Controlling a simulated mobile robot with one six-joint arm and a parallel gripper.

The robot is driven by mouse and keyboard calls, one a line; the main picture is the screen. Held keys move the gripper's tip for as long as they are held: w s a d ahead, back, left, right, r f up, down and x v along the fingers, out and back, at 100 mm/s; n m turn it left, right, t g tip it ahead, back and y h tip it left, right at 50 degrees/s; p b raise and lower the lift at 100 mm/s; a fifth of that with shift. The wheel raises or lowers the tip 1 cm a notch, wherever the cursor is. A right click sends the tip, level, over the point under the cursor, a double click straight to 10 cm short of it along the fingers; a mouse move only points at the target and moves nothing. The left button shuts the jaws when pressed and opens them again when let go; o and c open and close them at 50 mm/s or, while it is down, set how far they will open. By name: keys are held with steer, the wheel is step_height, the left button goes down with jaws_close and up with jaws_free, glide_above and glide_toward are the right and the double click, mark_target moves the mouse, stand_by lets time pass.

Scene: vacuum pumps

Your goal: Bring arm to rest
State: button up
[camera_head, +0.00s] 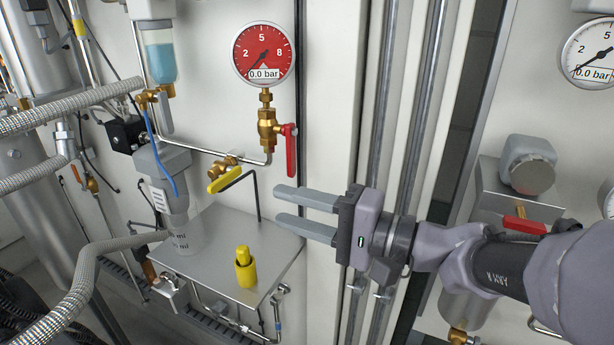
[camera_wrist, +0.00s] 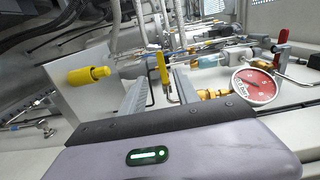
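My gripper (camera_head: 279,205) is open and empty in the head view. It points left, with its two grey fingers apart and clear space between them. My arm reaches in from the right edge.
A metal box (camera_head: 216,262) with a yellow knob (camera_head: 245,267) stands below left of my gripper. A yellow-handled valve (camera_head: 226,179) is left of it. Vertical rails (camera_head: 404,100) run behind my wrist. Ribbed hoses (camera_head: 85,262) fill the left side. A white gauge (camera_head: 590,52) is upper right.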

steer(key=s+d+f+n+g+h, duration=0.15)
steer(key=s+f+g+h, duration=0.25)
steer(key=s+f+h, duration=0.55)
steer(key=s+d+f+t+h, duration=0.1)
steer(key=s+d, duration=0.1)
steer(key=d, duration=0.2)
steer(key=s+d+f+m+t+h, duration=0.1)
steer(key=s+d+f+h, duration=0.1)
steer(key=d, duration=0.2)
steer(key=s+d+f+t+h+b, duration=0.1)
steer(key=s+d+f+h, duration=0.1)
steer(key=d, duration=0.3)
steer(key=shift+s+f, duration=0.15)
steer(key=shift+s, duration=0.15)
